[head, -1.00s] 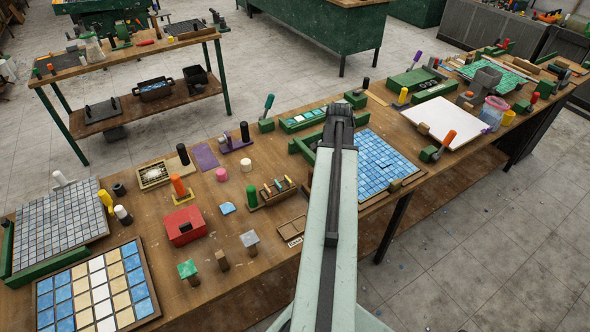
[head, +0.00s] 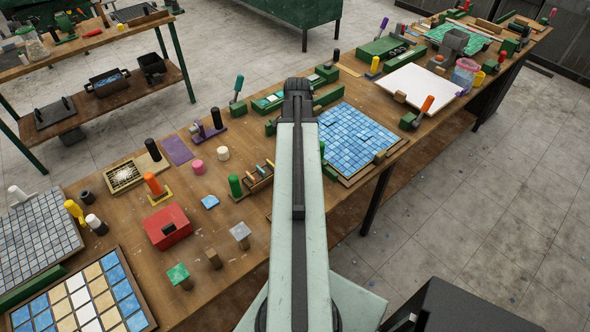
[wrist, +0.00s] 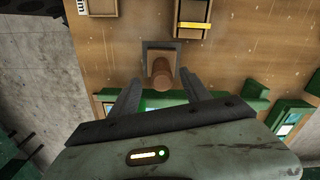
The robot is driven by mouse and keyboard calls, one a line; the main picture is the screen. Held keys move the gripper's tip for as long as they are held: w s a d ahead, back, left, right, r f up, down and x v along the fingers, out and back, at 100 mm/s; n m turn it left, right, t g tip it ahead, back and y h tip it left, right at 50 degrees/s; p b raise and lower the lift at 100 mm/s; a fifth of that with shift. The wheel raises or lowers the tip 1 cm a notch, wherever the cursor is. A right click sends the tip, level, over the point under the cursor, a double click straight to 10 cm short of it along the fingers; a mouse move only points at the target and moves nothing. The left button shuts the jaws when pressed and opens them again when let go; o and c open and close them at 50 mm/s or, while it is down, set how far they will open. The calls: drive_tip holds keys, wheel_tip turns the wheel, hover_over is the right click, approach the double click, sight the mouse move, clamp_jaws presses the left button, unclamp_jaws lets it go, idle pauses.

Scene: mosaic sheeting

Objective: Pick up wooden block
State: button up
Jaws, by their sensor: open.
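My gripper is open, its two dark fingers (wrist: 160,98) apart in the wrist view. A brown, round-ended wooden piece (wrist: 161,72) on a greyish square base lies just beyond and between the fingertips, not gripped. In the head view my arm's dark end (head: 298,90) is over the table, and its fingers are hidden. A small plain wooden block (head: 214,259) stands on the near part of the table, left of my arm. Other small wooden blocks lie by the blue mosaic sheet (head: 350,130) and the white board. I cannot tell which is the task's block.
A red box (head: 167,228), a green-topped stamp (head: 179,276) and a grey-topped stamp (head: 240,235) stand left of my arm. A white board (head: 420,90) lies to the right. Green fixtures (wrist: 165,98) are close to the fingers. Free floor lies right of the table.

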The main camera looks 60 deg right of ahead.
wheel_tip(320, 180, down, 5)
drive_tip(key=b, duration=0.5)
drive_tip(key=shift+w+f, duration=0.1)
drive_tip(key=shift+f, duration=0.1)
drive_tip(key=shift+r, duration=0.2)
clamp_jaws()
drive_tip(key=shift+r, duration=0.1)
